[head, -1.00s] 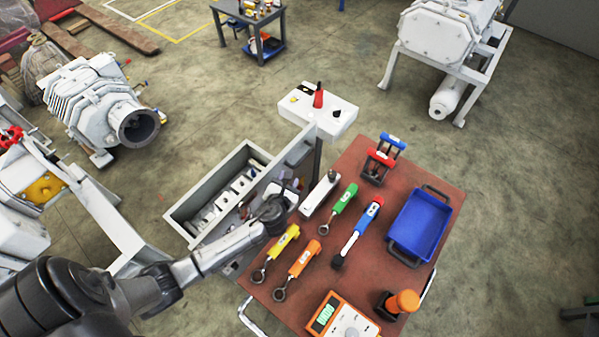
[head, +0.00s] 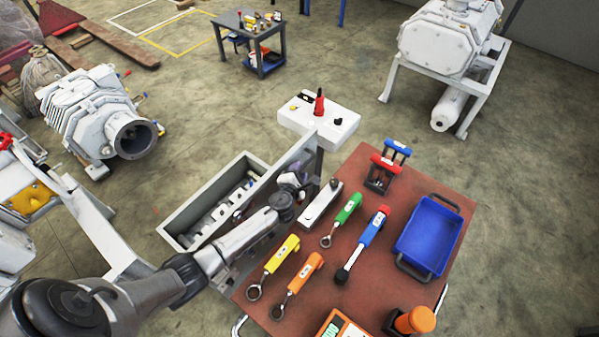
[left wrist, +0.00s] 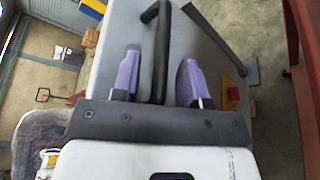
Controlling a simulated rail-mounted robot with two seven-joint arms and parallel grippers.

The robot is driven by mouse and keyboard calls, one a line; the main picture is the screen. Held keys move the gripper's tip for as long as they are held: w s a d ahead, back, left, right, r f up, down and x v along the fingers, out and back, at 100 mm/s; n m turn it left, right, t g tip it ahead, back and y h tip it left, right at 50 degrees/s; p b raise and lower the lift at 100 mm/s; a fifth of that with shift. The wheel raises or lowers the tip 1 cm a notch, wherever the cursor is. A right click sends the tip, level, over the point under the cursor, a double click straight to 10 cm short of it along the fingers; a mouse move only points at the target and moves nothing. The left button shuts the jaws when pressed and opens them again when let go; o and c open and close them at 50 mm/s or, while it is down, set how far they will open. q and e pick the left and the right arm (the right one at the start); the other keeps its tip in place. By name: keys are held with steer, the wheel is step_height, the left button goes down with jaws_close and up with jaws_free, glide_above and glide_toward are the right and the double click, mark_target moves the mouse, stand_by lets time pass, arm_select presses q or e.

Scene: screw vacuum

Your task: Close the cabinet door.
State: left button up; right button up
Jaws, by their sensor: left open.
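The grey cabinet (head: 172,222) stands open in the head view, with parts inside it. Its grey door (head: 303,150) stands swung out along the right side, next to the red-brown tool table. My left gripper (head: 295,178) is at the door's outer face, between the door and the table. In the left wrist view my left gripper (left wrist: 158,80) is open, with a purple finger on each side of the black door handle (left wrist: 161,50). The handle lies between the fingers with gaps showing on both sides. My right gripper is not in view.
The tool table (head: 375,270) is close on the right, with several tools and a blue tray (head: 427,236). A white control box (head: 345,122) with a red switch sits beyond the door. White pump machines stand at left and back right. Open floor lies behind the cabinet.

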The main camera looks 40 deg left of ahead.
arm_select(q)
steer(key=shift+w+a+f, duration=0.1)
steer(key=shift+w+a, duration=0.1)
steer(key=shift+w, duration=0.25)
steer(key=shift+c, duration=0.5)
steer(key=c, duration=0.5)
steer(key=shift+f, duration=0.1)
jaws_close()
steer(key=shift+s, duration=0.1)
